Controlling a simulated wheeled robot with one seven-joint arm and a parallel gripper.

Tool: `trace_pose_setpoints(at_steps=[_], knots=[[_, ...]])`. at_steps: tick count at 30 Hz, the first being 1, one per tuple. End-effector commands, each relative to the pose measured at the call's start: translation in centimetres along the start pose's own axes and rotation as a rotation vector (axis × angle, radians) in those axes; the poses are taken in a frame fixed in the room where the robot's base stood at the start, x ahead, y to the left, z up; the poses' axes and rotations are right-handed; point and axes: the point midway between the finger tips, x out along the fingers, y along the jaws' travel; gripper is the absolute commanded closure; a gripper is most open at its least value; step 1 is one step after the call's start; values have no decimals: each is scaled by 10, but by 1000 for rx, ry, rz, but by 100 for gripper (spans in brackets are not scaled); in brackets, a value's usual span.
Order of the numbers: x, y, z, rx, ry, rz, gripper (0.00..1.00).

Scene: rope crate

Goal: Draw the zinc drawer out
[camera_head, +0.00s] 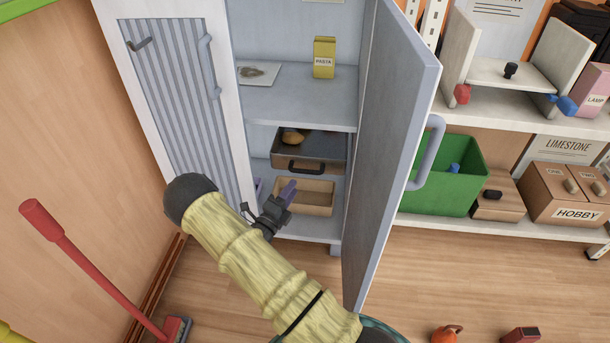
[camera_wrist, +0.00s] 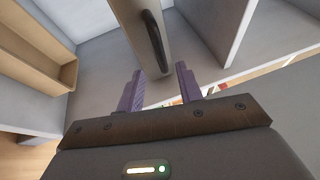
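The zinc drawer (camera_head: 322,147) is a grey box with a dark bar handle on its front, under a shelf in the open cabinet. Its open top shows a yellowish-brown item (camera_head: 292,137) inside. In the wrist view, the drawer front (camera_wrist: 136,22) and its dark handle (camera_wrist: 155,42) are ahead of the fingers. My gripper (camera_head: 288,190) has purple fingers and is below and in front of the handle, by a tan bin. In the wrist view my gripper (camera_wrist: 160,80) is open, with nothing between its fingers and the handle apart from them.
The tan bin (camera_head: 308,197) stands below the drawer and shows at the left of the wrist view (camera_wrist: 30,48). The open cabinet door (camera_head: 398,130) stands close on the right. A slatted panel (camera_head: 180,90) is on the left, and a red-handled broom (camera_head: 95,265) leans nearby.

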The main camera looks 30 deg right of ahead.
Motion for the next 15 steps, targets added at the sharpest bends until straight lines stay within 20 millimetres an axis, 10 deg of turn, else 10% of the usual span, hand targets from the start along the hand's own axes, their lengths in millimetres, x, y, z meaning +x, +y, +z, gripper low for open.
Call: trace_pose_setpoints(at_steps=[15], knots=[[82, 2, 0, 3, 2, -1, 64]])
